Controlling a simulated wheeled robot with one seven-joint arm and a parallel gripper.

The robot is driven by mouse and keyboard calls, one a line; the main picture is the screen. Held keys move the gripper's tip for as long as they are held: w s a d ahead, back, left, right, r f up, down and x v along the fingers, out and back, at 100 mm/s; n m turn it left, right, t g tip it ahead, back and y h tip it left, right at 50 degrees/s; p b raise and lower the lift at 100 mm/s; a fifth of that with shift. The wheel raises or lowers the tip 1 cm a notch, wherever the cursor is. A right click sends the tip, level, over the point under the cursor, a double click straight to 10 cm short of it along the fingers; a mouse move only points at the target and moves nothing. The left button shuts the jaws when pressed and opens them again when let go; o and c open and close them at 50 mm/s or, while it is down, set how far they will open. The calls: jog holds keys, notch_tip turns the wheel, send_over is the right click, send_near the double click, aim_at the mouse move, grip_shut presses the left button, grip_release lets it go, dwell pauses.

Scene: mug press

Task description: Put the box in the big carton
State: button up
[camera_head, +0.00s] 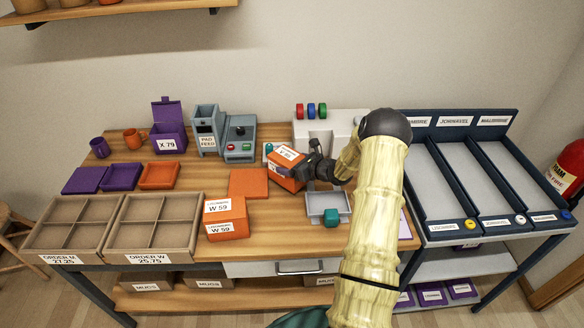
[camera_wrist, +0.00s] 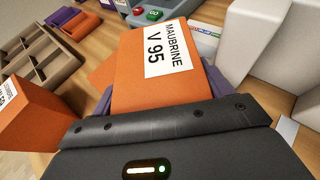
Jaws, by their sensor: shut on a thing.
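My gripper (camera_head: 300,168) is shut on an orange box (camera_head: 284,178), held tilted above the middle of the table. In the wrist view the box (camera_wrist: 135,75) fills the space between the fingers, and its white label reads MAUBRINE V 95. Two cardboard cartons with dividers stand at the table's front left: one labelled ORDER M (camera_head: 40,248) and one labelled ORDER W (camera_head: 126,249). Their visible compartments look empty. They look alike in size, and I cannot tell which is the big carton. My gripper is to the right of both and apart from them.
Another orange box (camera_head: 226,228), labelled W 59, stands between the cartons and my gripper. A flat orange piece (camera_head: 249,183) lies behind it. A grey tray (camera_head: 318,200) with a teal block (camera_head: 331,217) is below my gripper. A machine (camera_head: 239,140) stands at the back.

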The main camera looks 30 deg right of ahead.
jog(key=shift+w+f, duration=0.2)
jog(key=shift+f, duration=0.8)
jog(key=shift+s+d+f, duration=0.1)
jog(key=shift+s+d, duration=0.1)
jog(key=shift+s, duration=0.05)
jog(key=o, duration=1.2)
jog(key=shift+w+a, duration=0.1)
jog(key=shift+a, duration=0.05)
jog(key=shift+a, duration=0.1)
jog(key=b+v, duration=0.1)
jog(key=v, duration=1.1)
jog(key=shift+r+b, duration=0.2)
jog(key=shift+b, duration=0.2)
